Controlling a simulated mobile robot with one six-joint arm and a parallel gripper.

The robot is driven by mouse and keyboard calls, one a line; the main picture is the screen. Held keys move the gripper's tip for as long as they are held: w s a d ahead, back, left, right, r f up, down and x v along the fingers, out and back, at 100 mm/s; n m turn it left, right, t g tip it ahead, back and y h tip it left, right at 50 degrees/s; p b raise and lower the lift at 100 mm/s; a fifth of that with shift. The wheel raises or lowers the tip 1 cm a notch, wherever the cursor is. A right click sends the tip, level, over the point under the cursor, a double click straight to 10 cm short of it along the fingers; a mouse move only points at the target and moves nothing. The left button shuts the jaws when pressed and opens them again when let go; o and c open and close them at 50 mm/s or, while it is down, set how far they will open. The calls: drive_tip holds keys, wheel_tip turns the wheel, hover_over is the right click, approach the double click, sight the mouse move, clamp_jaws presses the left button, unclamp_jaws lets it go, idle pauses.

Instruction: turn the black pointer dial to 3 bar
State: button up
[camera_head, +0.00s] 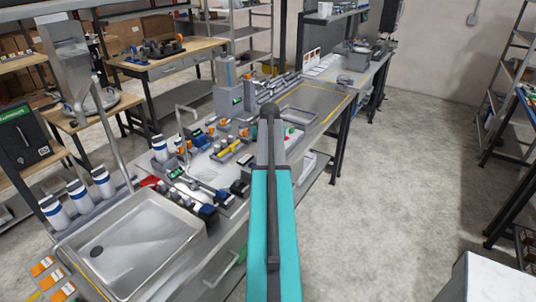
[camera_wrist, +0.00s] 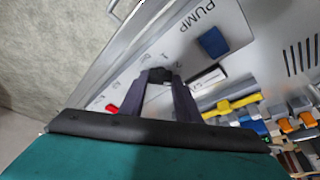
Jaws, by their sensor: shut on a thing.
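The black pointer dial (camera_wrist: 160,75) sits on a light grey panel (camera_wrist: 210,80) in the wrist view. Small printed marks surround it, too small to read for sure. My gripper (camera_wrist: 162,84) is shut on the dial, with one dark finger on each side of it. The fingers cover part of the dial, and I cannot tell which mark its pointer faces. In the head view my arm hides the dial.
On the panel, a blue block-like knob (camera_wrist: 213,42) sits by the word PUMP, and a small red part (camera_wrist: 112,108) lies left of my fingers. A yellow part (camera_wrist: 232,104) and several fittings crowd the right.

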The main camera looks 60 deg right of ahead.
drive_tip(key=shift+m+g+h+b, duration=0.3)
drive_tip(key=shift+m+g+b, duration=0.15)
drive_tip(key=shift+m, duration=0.65)
drive_tip(key=o, duration=1)
drive_tip(key=shift+w, duration=0.1)
drive_tip(key=shift+o, duration=0.2)
drive_tip(key=shift+a+r, duration=0.1)
drive_tip(key=shift+r, duration=0.05)
drive_tip(key=b+v, duration=0.4)
drive_tip(key=v, duration=0.9)
drive_tip(key=shift+r, duration=0.25)
